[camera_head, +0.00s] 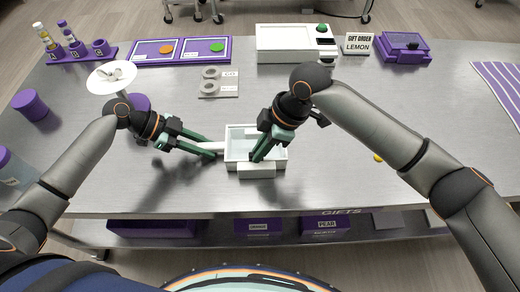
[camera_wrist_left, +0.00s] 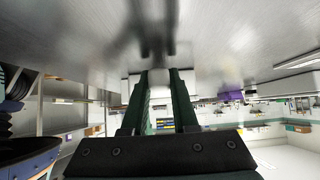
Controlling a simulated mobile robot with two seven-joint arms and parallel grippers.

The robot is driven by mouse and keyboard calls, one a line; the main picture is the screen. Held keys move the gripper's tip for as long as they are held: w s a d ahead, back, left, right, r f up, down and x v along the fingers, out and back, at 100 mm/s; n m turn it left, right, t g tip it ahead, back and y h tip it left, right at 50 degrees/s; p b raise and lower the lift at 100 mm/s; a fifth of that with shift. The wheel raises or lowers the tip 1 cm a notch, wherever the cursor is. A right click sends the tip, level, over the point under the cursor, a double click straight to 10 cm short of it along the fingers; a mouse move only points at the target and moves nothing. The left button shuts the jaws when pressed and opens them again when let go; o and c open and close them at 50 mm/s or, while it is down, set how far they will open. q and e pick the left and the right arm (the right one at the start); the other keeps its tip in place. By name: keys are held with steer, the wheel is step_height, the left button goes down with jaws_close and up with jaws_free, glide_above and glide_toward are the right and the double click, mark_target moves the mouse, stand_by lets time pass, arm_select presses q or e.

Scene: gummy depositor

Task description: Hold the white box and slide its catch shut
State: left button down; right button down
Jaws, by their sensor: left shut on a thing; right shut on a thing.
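The white box (camera_head: 234,166) stands on the metal table near its front edge, open at the top with a pale inside. A white bar (camera_head: 211,146) sticks out from its left side. My left gripper (camera_head: 214,152) is shut on this bar; in the left wrist view a white piece (camera_wrist_left: 160,78) shows between the two green fingers. My right gripper (camera_head: 256,158) reaches down from above, shut on the box near its front wall; its fingertips partly hide the grip. A white block (camera_head: 257,171) juts from the front wall. I cannot tell which part is the catch.
A white machine with a green button (camera_head: 285,42) stands at the back, beside a "GIFT ORDER LEMON" sign (camera_head: 357,43). Purple trays (camera_head: 153,52), a white dish (camera_head: 103,84) and a plate with rings (camera_head: 219,90) are behind left. The table right of the box is mostly clear.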

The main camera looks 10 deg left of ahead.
arm_select(q)
steer(key=shift+s, duration=0.1)
arm_select(e)
steer(key=c, duration=0.9)
jaws_free()
steer(key=shift+r, duration=0.1)
arm_select(q)
steer(key=c, duration=0.6)
jaws_free()
arm_select(e)
steer(key=v, duration=1.1)
steer(key=shift+w+d+r, duration=0.1)
steer(key=shift+d+r, duration=0.2)
steer(key=shift+r, duration=0.05)
arm_select(q)
steer(key=v, duration=1.2)
